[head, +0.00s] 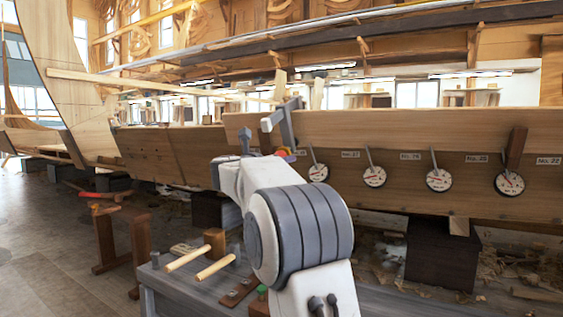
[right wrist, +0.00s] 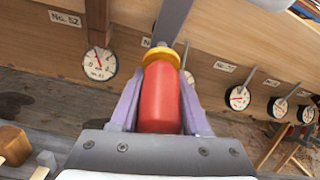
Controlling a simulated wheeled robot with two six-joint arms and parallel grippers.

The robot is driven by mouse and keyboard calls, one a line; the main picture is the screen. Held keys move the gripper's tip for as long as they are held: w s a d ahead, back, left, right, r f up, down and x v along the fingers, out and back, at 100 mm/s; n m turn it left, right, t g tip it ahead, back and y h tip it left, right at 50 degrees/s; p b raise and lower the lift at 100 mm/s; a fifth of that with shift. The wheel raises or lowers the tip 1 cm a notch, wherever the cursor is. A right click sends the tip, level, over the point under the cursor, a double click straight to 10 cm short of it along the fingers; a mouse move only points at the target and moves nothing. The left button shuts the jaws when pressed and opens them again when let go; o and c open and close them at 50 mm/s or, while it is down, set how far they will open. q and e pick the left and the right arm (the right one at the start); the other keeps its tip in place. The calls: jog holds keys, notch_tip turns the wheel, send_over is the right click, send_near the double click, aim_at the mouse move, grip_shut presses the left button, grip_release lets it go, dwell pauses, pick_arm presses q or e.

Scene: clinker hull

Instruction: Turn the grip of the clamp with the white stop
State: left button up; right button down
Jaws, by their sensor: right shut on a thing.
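A grey metal clamp (head: 285,124) sits over the top edge of the hull plank, just beyond my right arm. My right gripper (right wrist: 160,95) is shut on the clamp's red grip (right wrist: 160,92), with a lavender finger on each side of it. A yellow collar (right wrist: 161,55) sits at the far end of the grip, where it meets the grey bar (right wrist: 174,22). In the head view my arm hides most of the right gripper (head: 285,152). My left gripper is not in view.
Several round white dials, one of them here (head: 374,176), hang along the plank (head: 400,128) under number labels. A bench (head: 190,288) with wooden-handled mallets (head: 214,241) stands in front. A sawhorse (head: 118,235) stands at left. The floor (head: 40,260) at far left is open.

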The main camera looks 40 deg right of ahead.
jog(key=shift+r, duration=0.1)
